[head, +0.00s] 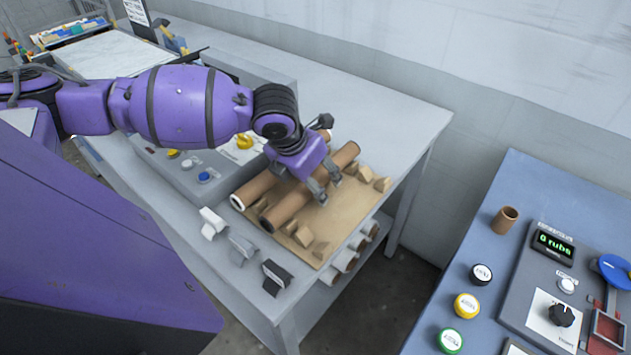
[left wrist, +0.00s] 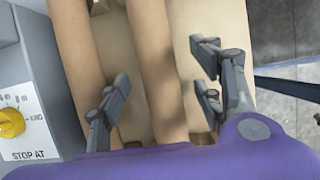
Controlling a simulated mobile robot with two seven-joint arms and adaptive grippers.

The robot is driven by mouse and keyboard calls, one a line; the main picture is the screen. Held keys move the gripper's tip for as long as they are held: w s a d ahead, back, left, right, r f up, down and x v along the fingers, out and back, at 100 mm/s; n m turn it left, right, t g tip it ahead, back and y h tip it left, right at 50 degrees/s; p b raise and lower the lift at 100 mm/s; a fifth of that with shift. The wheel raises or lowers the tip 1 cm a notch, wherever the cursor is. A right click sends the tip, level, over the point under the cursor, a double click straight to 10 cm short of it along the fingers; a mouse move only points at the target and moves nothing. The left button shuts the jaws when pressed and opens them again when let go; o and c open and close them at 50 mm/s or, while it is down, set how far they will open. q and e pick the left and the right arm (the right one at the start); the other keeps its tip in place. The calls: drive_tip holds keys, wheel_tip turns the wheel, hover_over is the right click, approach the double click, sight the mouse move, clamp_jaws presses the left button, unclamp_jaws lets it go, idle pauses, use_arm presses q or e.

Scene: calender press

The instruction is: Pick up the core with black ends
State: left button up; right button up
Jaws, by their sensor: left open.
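Two brown tubular cores lie side by side on a tan board (head: 318,235). The core with black ends (head: 285,207) is the one nearer the board's bare part; its near end shows a dark rim. The other core (head: 254,188) has a white rim at its near end. My left gripper (head: 328,188) is open over the far half of the black-ended core. In the left wrist view, that core (left wrist: 152,45) runs between the two open fingers of the gripper (left wrist: 162,70). The white-rimmed core (left wrist: 76,40) lies outside the left finger.
Several wooden wedges (head: 304,236) lie around the cores. A grey control box (head: 190,178) with knobs stands beside the board. Several tube ends (head: 358,241) show below the table edge. A blue table (head: 480,235) with a short brown tube (head: 504,220) stands at right.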

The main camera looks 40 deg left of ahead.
use_arm(q)
drive_tip(key=shift+w+f, duration=0.1)
drive_tip(key=shift+f, duration=0.1)
drive_tip(key=c, duration=1.3)
